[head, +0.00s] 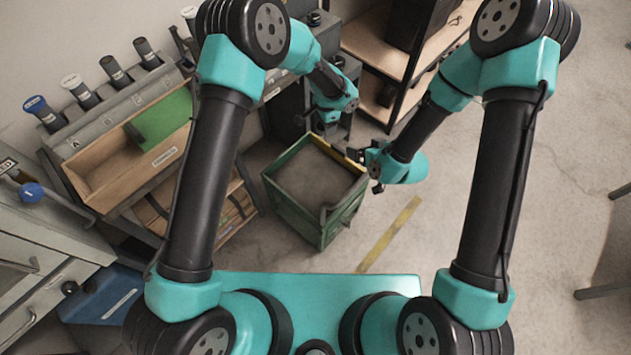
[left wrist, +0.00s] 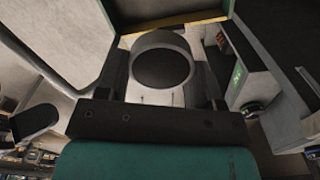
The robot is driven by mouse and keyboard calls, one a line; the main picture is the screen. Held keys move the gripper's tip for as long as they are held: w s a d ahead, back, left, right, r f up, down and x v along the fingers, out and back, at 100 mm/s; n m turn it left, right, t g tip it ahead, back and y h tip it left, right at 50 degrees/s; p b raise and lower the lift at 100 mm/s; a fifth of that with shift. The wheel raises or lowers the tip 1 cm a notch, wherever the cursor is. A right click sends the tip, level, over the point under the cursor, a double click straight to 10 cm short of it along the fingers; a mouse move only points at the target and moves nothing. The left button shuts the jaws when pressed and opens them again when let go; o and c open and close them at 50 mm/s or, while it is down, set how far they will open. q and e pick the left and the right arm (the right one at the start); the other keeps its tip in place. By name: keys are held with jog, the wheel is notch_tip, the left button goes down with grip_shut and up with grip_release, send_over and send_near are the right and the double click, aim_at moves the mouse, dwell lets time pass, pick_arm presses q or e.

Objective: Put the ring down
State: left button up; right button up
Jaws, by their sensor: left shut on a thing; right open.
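A grey ring (left wrist: 163,40) with a dark round opening sits between the two dark fingers of my left gripper (left wrist: 162,72) in the left wrist view. The gripper is shut on it, one finger at each side. In the head view my left wrist is beyond the green crate, near the dark cabinets, and the ring cannot be made out there. My right gripper (head: 366,168) is open and seems empty, beside the right back edge of the crate.
The green crate (head: 281,199) stands on the floor between my arms. A wooden bench tray (head: 100,178) with a green block (head: 163,116) is at the left. Wooden shelves (head: 378,50) stand at the back. The floor at the right is mostly clear.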

pick_arm(q)
notch_tip(320, 180, down, 13)
jog(key=a+m, duration=0.2)
jog(key=m, duration=0.2)
send_over(317, 181)
notch_tip(317, 181, down, 9)
jog(key=shift+f, duration=0.2)
pick_arm(e)
jog(key=s+d+f+m+g+h, duration=0.1)
jog(key=s+d+f+g, duration=0.3)
jog(key=s, duration=0.4)
jog(key=s+d+f+m+g+h, duration=0.1)
jog(key=s+d+f+m+g, duration=0.3)
jog(key=s, duration=0.4)
jog(key=shift+s+d+f+m, duration=0.25)
jog(key=shift+s+f+m, duration=0.1)
jog(key=shift+f, duration=0.4)
pick_arm(q)
jog(key=shift+a, duration=0.1)
pick_arm(e)
jog(key=shift+h, duration=0.3)
pick_arm(q)
jog(key=shift+f, duration=3.15)
jog(key=shift+f, duration=1.85)
